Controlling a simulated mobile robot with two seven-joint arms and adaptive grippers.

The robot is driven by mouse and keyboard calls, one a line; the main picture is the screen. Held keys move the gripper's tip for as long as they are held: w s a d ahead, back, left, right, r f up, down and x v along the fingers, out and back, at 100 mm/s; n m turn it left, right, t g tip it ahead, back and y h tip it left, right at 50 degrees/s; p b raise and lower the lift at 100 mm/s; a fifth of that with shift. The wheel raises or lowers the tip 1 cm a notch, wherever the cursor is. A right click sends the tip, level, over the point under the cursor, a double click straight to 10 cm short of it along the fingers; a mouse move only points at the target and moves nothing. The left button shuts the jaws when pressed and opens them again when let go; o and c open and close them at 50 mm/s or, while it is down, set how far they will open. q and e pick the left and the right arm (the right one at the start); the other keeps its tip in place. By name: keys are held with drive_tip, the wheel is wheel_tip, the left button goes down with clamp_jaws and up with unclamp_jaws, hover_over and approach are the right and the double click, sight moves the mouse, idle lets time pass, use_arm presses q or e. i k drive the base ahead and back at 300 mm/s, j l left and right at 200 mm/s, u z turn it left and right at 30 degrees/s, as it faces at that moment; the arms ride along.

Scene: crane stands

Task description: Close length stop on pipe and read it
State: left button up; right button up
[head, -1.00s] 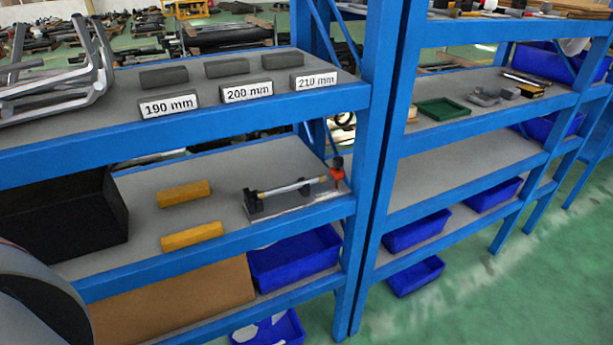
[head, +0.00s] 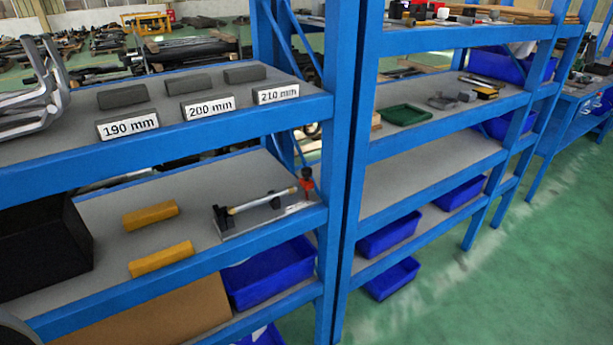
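A measuring fixture stands on the middle shelf, with a flat metal base (head: 262,224). A thin pipe (head: 264,201) lies along it, silvery with a tan part. A black block (head: 222,217) stands at the pipe's left end. A small red part with a dark top (head: 306,182), which looks like the length stop, is at the right end. Whether it touches the pipe is too small to tell. Three labels, 190 mm (head: 128,127), 200 mm (head: 208,107) and 210 mm (head: 277,94), stand on the shelf above, each before a dark grey block.
Two yellow blocks (head: 161,259) lie left of the fixture, beside a black bin (head: 40,250). Blue shelf uprights (head: 342,150) stand right of the fixture. Blue bins (head: 268,280) are below. Green floor (head: 480,290) is open at the right.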

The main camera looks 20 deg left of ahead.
sight(305, 182)
drive_tip(key=i+u, duration=0.1)
drive_tip(key=u, duration=0.25)
drive_tip(key=l+u, duration=0.1)
drive_tip(key=u, duration=0.3)
drive_tip(key=i+l+u, duration=0.1)
drive_tip(key=u, duration=0.25)
drive_tip(key=i+l+u, duration=0.15)
drive_tip(key=l, duration=0.15)
drive_tip(key=i+l+u, duration=0.2)
drive_tip(key=l+u, duration=0.15)
drive_tip(key=l, duration=0.2)
drive_tip(key=i+l, duration=0.1)
drive_tip(key=l, duration=0.35)
drive_tip(key=i+l, duration=0.1)
drive_tip(key=l, duration=0.3)
drive_tip(key=i+u, duration=0.05)
